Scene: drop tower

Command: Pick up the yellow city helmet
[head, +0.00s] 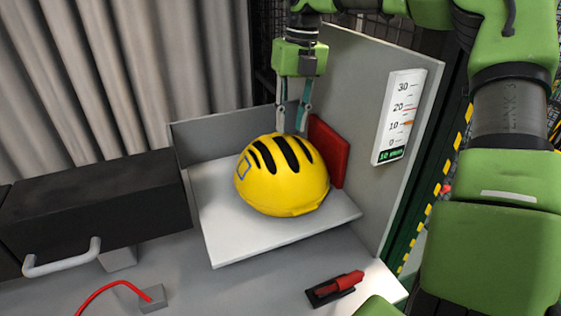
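The yellow city helmet (280,190) has black vent slots and a blue square outline on its left side. It rests on the pale raised plate (230,245). My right gripper (291,128) points down at the helmet's far upper edge, with a gap between its two fingers. Its fingertips meet the helmet's outline in the picture; whether they touch it I cannot tell. My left gripper is not in view.
A red pad (330,152) stands close behind the helmet's right side. A grey upright panel (427,118) with a white scale (398,115) borders the right. A black box with a handle (90,205) is at left. A red-handled item (336,287) lies in front.

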